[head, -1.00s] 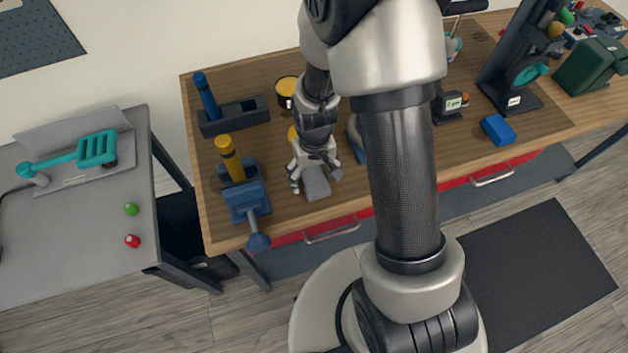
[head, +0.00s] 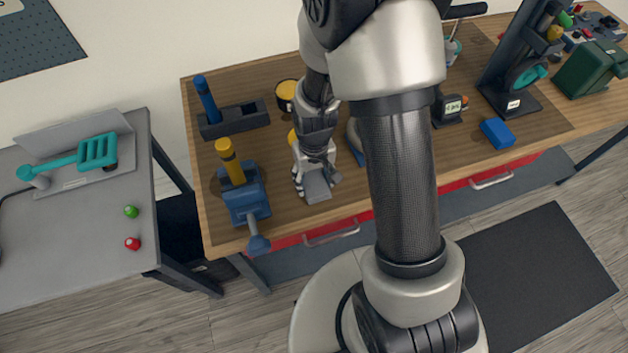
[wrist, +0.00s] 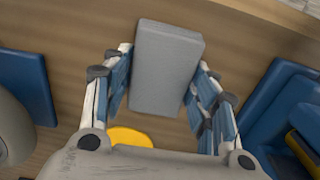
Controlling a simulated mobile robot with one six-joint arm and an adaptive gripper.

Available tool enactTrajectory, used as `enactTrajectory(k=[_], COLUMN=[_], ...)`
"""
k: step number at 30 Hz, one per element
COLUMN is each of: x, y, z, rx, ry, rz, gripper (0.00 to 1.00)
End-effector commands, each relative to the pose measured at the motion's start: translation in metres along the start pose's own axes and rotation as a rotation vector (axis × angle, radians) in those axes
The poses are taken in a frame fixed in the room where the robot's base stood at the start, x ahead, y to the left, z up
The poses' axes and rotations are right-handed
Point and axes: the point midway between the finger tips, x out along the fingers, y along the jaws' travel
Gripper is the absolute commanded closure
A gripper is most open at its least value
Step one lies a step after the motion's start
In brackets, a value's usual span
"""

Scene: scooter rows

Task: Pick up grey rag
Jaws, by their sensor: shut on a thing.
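The grey rag (head: 318,187) is a flat, light grey block lying on the brown mat of the workbench near its front edge. It also shows in the wrist view (wrist: 165,68), between the two blue-padded fingers. My gripper (head: 315,181) points down at the rag and is shut on it, with a finger on either side.
A blue vise (head: 245,200) with a yellow-handled tool stands left of my gripper. A dark block with a blue-handled tool (head: 207,98) and a yellow-rimmed cup (head: 286,92) are behind. A blue box (head: 497,133) lies farther right. A red drawer front runs below the bench edge.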

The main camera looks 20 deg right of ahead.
Motion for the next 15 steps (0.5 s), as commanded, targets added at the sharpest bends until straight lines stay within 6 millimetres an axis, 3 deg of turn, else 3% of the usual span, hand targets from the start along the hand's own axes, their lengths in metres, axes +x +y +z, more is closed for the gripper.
enactTrajectory(k=[8, 15], x=[-0.011, -0.056], y=[0.000, 0.000], z=[0.000, -0.001], rx=[0.000, 0.000], ry=[0.001, 0.006], rz=[0.000, 0.000], gripper=[0.67, 0.67])
